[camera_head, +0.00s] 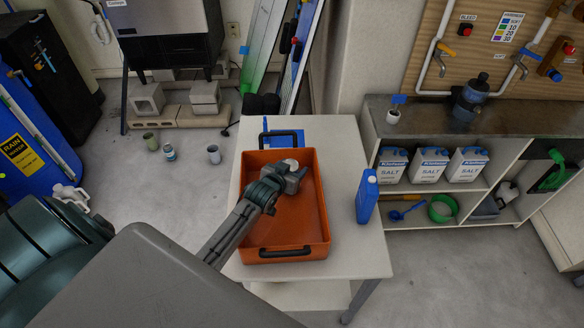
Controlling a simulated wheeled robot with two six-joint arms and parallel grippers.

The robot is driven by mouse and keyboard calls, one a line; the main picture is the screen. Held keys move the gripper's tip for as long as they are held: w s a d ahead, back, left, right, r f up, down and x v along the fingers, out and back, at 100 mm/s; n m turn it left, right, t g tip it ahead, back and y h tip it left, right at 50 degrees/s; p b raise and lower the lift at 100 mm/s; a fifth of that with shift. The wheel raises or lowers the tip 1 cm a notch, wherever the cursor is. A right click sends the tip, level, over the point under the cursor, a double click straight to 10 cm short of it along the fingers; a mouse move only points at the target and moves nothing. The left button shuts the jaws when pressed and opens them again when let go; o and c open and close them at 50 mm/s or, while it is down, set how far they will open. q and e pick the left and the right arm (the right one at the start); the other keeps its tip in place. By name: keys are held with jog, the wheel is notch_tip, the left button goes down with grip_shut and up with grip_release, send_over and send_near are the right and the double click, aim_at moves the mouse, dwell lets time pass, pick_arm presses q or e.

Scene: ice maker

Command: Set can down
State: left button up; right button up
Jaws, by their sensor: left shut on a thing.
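My left arm reaches over the orange tray (318,235) on the white table. My left gripper (292,172) is over the far part of the tray and is shut on a small pale can (289,163). Only the can's light top shows between the fingers; the gripper hides the rest. I cannot tell whether the can touches the tray floor. The rest of the tray looks empty. My right gripper is not in view.
A blue jug (367,197) stands at the right of the white table (350,262). A blue flat item (285,130) lies behind the tray. Salt packages (428,166) fill a shelf at right.

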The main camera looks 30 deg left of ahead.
pick_arm(q)
jog(key=o, duration=1.2)
jog(key=shift+r, duration=0.15)
jog(key=shift+s, duration=0.35)
jog(key=shift+b+v, duration=0.8)
jog(key=shift+v, duration=4.9)
jog(key=shift+r, duration=0.1)
